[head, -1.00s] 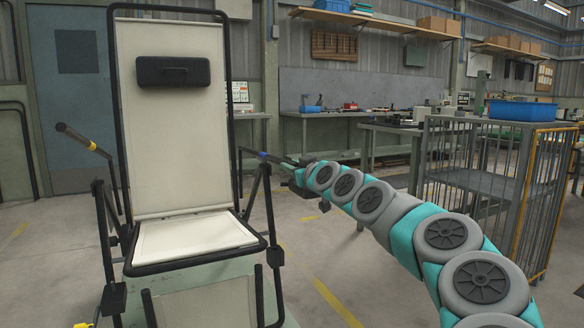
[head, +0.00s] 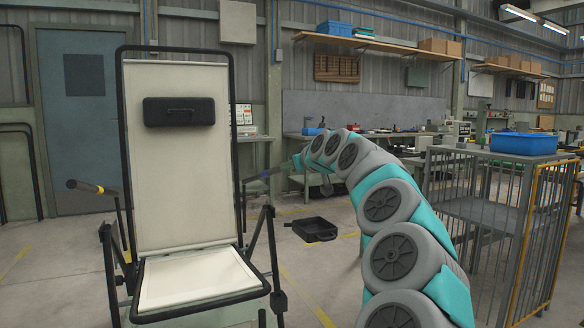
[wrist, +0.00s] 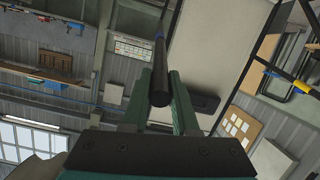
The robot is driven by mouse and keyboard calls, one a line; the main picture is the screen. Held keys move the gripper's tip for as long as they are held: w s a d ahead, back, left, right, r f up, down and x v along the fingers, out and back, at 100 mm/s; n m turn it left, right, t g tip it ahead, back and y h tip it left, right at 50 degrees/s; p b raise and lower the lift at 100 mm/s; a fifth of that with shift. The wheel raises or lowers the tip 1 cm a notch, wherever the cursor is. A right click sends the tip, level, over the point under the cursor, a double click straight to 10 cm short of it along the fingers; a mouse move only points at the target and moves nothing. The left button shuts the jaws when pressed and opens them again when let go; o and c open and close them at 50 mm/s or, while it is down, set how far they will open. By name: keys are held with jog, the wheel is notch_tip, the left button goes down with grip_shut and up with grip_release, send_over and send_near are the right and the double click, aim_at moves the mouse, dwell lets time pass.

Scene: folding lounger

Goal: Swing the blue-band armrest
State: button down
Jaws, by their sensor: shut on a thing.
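The folding lounger (head: 180,215) stands at the left of the head view, with a cream back and seat in a black tube frame. Its blue-band armrest (head: 250,179) is a dark bar on the right side of the frame, with a blue band (head: 265,173) near its outer end. My gripper (head: 291,166) is at that end, small and partly hidden by my arm. In the wrist view the dark bar (wrist: 158,92) lies between my gripper's two green fingers, which are shut on it. The yellow-band armrest (head: 86,187) is on the lounger's left side.
A grey cage cart (head: 480,205) with a blue bin (head: 523,143) stands at the right. Workbenches line the back wall. Floor between the lounger and cart is partly open.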

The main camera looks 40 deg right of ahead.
jog(key=shift+s+d+r, duration=0.1)
jog(key=shift+d, duration=0.05)
jog(key=c, duration=0.9)
grip_release()
jog(key=shift+o, duration=1.1)
jog(key=b+v, duration=0.1)
jog(key=v, duration=0.7)
